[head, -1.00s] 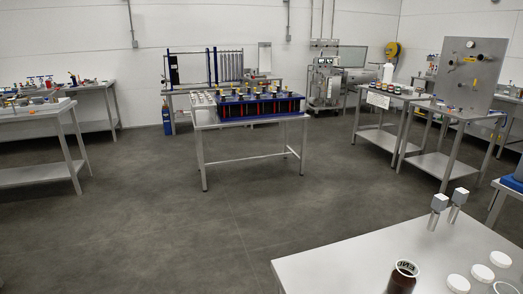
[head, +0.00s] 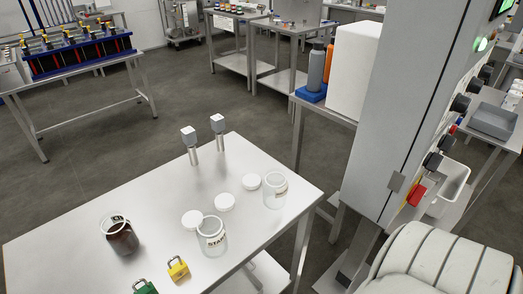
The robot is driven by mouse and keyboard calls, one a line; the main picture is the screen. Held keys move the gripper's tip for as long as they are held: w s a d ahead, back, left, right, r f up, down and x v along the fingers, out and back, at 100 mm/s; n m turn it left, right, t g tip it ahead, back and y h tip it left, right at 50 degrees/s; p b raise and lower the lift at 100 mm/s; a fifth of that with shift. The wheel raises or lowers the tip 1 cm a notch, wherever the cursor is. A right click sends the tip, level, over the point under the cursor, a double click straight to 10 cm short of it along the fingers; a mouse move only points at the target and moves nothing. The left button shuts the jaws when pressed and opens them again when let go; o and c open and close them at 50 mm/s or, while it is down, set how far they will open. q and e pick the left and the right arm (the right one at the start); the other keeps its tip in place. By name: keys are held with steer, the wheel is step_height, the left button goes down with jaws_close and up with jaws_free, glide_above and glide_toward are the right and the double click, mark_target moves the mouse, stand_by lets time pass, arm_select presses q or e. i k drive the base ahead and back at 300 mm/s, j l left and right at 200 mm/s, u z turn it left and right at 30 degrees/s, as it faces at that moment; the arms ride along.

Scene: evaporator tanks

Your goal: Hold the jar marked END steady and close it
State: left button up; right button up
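An open brown jar (head: 121,240) stands upright on the left part of the near metal table (head: 150,203). Its pale label at the neck is small in this view, but earlier it reads END. No lid is on it. Three loose white lids lie to its right: one near the front (head: 192,219), one in the middle (head: 224,202) and one farther right (head: 251,181). A clear jar marked START (head: 211,240) stands close to the front lid. Another clear jar (head: 275,192) stands at the right, its label not readable. Neither of my grippers is in view.
A yellow padlock (head: 178,268) and a green padlock (head: 145,287) lie near the table's front edge. A tall grey control cabinet (head: 400,110) rises at the right. The table between jar and posts is clear.

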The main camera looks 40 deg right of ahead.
mark_target(119, 233)
steer(key=k+l, duration=0.1)
steer(key=l, duration=0.3)
steer(key=k+l, duration=0.1)
steer(key=l, duration=0.75)
steer(key=k, duration=0.05)
